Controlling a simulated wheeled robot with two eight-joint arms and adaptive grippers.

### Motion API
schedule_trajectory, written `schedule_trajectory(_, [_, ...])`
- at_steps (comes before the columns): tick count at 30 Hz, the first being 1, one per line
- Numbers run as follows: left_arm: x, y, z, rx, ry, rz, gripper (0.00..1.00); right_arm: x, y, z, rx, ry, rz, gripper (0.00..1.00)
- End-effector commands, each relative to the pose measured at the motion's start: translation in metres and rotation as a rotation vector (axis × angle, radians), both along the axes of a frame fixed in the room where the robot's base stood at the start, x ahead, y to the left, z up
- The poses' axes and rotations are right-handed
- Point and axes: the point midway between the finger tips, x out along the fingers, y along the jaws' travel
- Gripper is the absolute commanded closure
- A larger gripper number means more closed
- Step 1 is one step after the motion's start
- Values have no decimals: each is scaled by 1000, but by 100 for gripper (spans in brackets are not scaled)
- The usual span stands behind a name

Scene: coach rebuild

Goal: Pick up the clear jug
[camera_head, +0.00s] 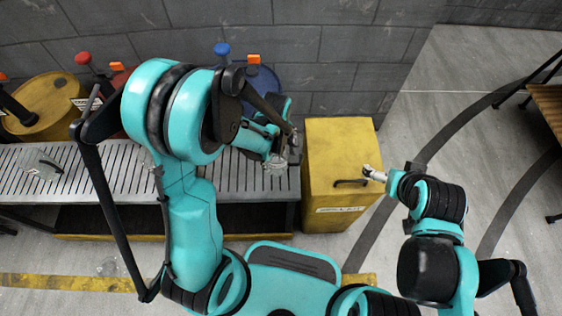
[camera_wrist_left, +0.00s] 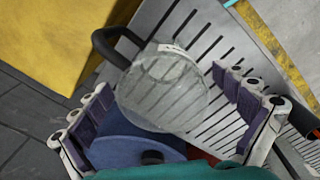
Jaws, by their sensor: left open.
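The clear jug (camera_wrist_left: 165,92) is see-through and round, with a black handle (camera_wrist_left: 112,46) pointing to the upper left in the left wrist view. It is over the slatted metal bench. My left gripper (camera_wrist_left: 163,84) is open. Its two padded fingers are on either side of the jug in that view, with gaps on both sides; I cannot tell the depth between them. In the head view my left gripper (camera_head: 284,155) is over the bench's right end, where the jug is mostly hidden. My right gripper (camera_head: 374,173) is beside the yellow cabinet, too small to read.
The yellow cabinet (camera_head: 335,145) with a black handle stands right of the slatted bench (camera_head: 110,180). A blue drum (camera_head: 262,80) and a yellow drum (camera_head: 48,105) stand behind the bench, against a grey block wall. A wooden bench (camera_head: 550,110) is at the far right. The floor between is clear.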

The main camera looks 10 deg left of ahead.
Motion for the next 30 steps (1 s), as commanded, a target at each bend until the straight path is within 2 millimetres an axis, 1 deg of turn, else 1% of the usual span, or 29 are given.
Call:
schedule_trajectory(5, [0, 0, 0, 0, 0, -1, 1, 0, 0, 1, 0, 0, 0, 0])
schedule_trajectory(6, [0, 0, 0, 0, 0, -1, 4, 0, 0, 1, 0, 0, 0, 0])
schedule_trajectory(8, [0, 0, 0, 0, 0, -1, 19, 0, 0, 1, 0, 0, 0, 0])
schedule_trajectory(9, [0, 0, 0, 0, 0, -1, 30, 0, 0, 1, 0, 0, 0, 0])
schedule_trajectory(11, [0, 0, 0, 0, 0, -1, 46, 0, 0, 1, 0, 0, 0, 0])
schedule_trajectory(12, [0, 0, 0, 0, 0, -1, 56, 0, 0, 1, 0, 0, 0, 0])
schedule_trajectory(13, [0, 0, 0, 0, 0, -1, 62, 0, 0, 1, 0, 0, 0, 0])
schedule_trajectory(23, [0, 0, 0, 0, -1, -1, 62, 0, 0, 1, 0, 0, 0, 0])
schedule_trajectory(30, [0, 0, 8, 0, -1, -1, 62, 0, 0, 5, 0, 0, 0, 0])
